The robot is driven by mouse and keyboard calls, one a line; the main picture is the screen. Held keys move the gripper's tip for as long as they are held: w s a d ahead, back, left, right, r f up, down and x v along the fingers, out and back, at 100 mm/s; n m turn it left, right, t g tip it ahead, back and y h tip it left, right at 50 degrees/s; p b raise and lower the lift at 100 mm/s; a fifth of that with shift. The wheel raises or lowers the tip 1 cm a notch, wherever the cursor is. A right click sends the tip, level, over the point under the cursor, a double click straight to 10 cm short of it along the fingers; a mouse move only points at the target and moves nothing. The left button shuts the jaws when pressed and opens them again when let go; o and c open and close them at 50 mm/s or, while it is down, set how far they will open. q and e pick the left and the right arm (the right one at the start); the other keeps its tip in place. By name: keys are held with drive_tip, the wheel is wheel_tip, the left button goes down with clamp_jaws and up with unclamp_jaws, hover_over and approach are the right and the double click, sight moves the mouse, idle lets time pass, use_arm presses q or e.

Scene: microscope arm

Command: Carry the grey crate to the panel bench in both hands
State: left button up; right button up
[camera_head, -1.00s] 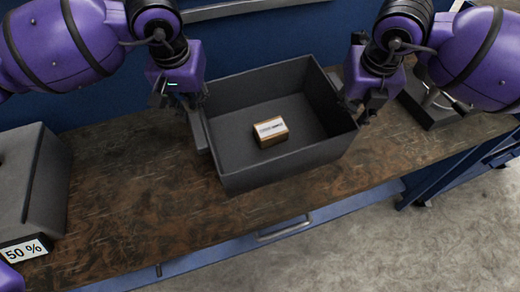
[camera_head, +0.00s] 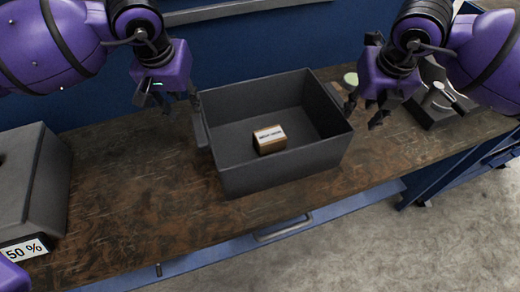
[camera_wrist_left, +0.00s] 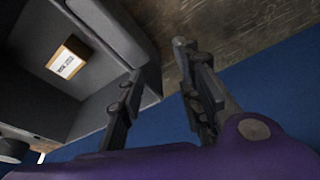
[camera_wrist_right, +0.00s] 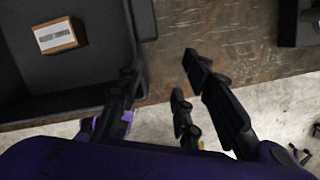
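The open grey crate (camera_head: 275,180) sits on the brown bench top with a small brown box with a white label (camera_head: 270,139) inside. My left gripper (camera_head: 166,100) is open and empty, just left of the crate's left side handle (camera_head: 201,132). In the left wrist view its two fingers (camera_wrist_left: 155,62) are apart, with the crate (camera_wrist_left: 108,35) beside them. My right gripper (camera_head: 364,110) is open and empty just right of the crate. In the right wrist view its fingers (camera_wrist_right: 160,68) are apart, with the crate wall (camera_wrist_right: 143,20) to their left.
A dark grey box (camera_head: 38,190) with a "50 %" label stands at the left of the bench (camera_head: 130,215). A dark stand with a light metal part (camera_head: 436,100) is right of my right gripper. Bare bench lies left of the crate.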

idle(0.3)
use_arm(q)
drive_tip(key=v, duration=1.2)
use_arm(e)
drive_tip(key=v, duration=1.2)
use_arm(q)
drive_tip(key=shift+w, duration=0.1)
